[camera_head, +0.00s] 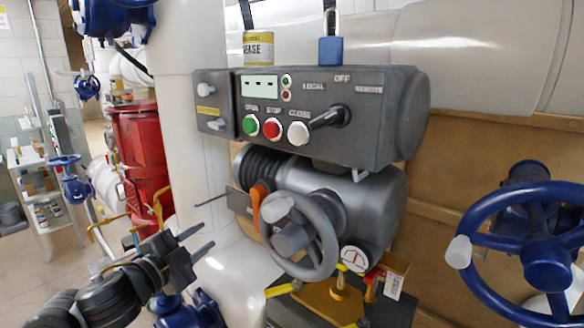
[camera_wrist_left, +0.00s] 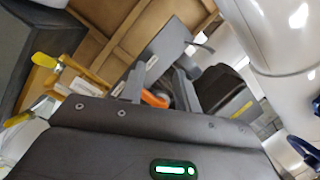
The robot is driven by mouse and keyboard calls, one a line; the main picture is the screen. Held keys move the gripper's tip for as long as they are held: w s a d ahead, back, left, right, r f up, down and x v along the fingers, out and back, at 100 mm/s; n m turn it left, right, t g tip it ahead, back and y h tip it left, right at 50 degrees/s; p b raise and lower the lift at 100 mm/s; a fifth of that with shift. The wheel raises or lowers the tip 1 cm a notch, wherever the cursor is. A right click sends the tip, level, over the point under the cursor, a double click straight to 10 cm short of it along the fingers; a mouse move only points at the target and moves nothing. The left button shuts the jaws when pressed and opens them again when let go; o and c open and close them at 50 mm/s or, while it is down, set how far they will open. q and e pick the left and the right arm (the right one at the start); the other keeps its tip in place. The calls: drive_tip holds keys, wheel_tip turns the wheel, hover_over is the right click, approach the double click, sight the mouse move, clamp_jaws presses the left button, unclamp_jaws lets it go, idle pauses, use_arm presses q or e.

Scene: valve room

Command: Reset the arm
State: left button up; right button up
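My left gripper (camera_head: 207,235) is in the lower left of the head view. Its two dark fingers are apart with nothing between them, left of the grey valve actuator. The left wrist view also shows its fingers (camera_wrist_left: 160,85) apart, with the orange lever (camera_wrist_left: 155,98) beyond them. In the head view the orange lever (camera_head: 259,204) is beside the grey handwheel (camera_head: 298,237), to the right of the gripper and apart from it. The control box (camera_head: 330,110) above has green, red and white buttons and a black selector knob (camera_head: 330,116). My right gripper is not in view.
A blue handwheel (camera_head: 480,215) stands at the right. A thick white pipe (camera_head: 180,130) rises behind my left gripper. Yellow-handled fittings (camera_head: 335,290) sit below the actuator. A red unit (camera_head: 140,140) and a shelf (camera_head: 45,195) stand at left. Open floor shows at lower left.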

use_arm(q)
drive_tip(key=s+a+f+n+g+y, duration=0.25)
drive_tip(key=s+f+n, duration=0.35)
drive_tip(key=f, duration=0.7)
drive_tip(key=s+a+f+n+g+y, duration=0.1)
drive_tip(key=s+f+n+g+y, duration=0.25)
drive_tip(key=s+f, duration=0.65)
drive_tip(key=s+a+f+n+g+y, duration=0.1)
drive_tip(key=s+f+n+g, duration=0.2)
drive_tip(key=s+f, duration=0.5)
drive_tip(key=s+f+n+g+y, duration=0.1)
drive_tip(key=s+f+n+g, duration=0.2)
drive_tip(key=s+f, duration=0.5)
wheel_tip(320, 180, down, 23)
drive_tip(key=s+g+b, duration=0.1)
drive_tip(key=s, duration=0.1)
drive_tip(key=s+a+f+g+b, duration=0.1)
drive_tip(key=s+a+f, duration=0.2)
drive_tip(key=s+f, duration=1.4)
drive_tip(key=shift+s+f+m+g, duration=0.3)
drive_tip(key=shift+f+m+g, duration=0.15)
drive_tip(key=shift+f, duration=0.5)
drive_tip(key=shift+b, duration=0.3)
